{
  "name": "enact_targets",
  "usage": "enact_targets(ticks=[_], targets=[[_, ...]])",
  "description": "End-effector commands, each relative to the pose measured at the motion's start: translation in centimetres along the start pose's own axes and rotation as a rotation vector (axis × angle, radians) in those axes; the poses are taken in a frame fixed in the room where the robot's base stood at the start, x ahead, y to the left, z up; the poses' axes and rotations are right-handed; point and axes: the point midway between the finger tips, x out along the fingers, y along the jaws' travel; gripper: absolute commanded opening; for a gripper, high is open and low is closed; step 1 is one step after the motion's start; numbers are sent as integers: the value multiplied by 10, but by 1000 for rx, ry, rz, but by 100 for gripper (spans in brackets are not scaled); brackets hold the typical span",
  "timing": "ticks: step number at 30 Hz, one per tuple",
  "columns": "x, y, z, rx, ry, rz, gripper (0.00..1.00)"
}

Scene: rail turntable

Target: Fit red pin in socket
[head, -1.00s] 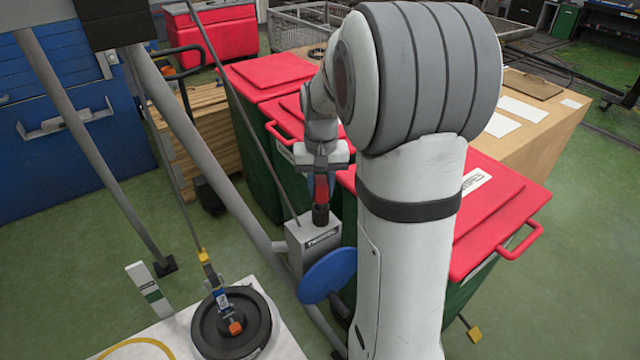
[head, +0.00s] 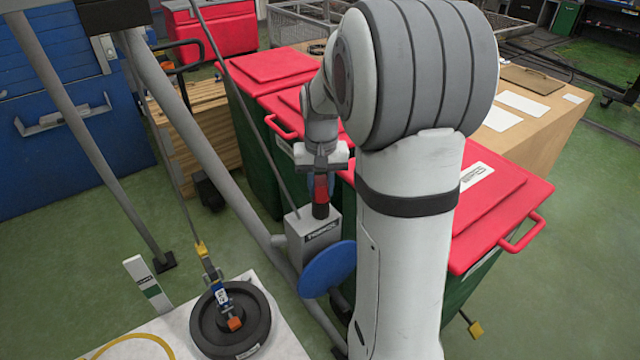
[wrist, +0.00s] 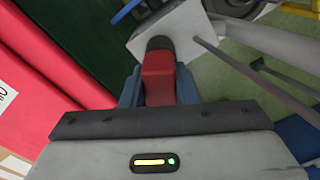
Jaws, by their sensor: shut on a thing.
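My gripper (head: 320,186) hangs below my wrist, pointing down, with its blue fingers shut on the red pin (head: 320,195). The pin is upright, its lower end at the dark round socket (head: 320,211) on top of a grey box (head: 303,241). In the wrist view the red pin (wrist: 157,78) lies between the fingers, in line with the dark socket (wrist: 159,43). The two look touching; how deep the pin sits is hidden.
A blue disc (head: 327,270) is beside the grey box. A slanted grey tube (head: 200,135) runs close to its left. Green bins with red lids (head: 275,66) stand behind. A black wheel (head: 250,320) lies on a white table (head: 283,345) at front left.

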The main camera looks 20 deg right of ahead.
Motion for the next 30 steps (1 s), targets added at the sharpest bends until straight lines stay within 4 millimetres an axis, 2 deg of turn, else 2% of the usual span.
enact_targets(ticks=[2,3,12,21,30], targets=[[3,0,0,0,0,0,0],[2,0,0,0,0,0,29],[2,0,0,0,0,0,52],[-3,0,0,-1,1,0,52],[-51,0,0,-1,4,0,52]])
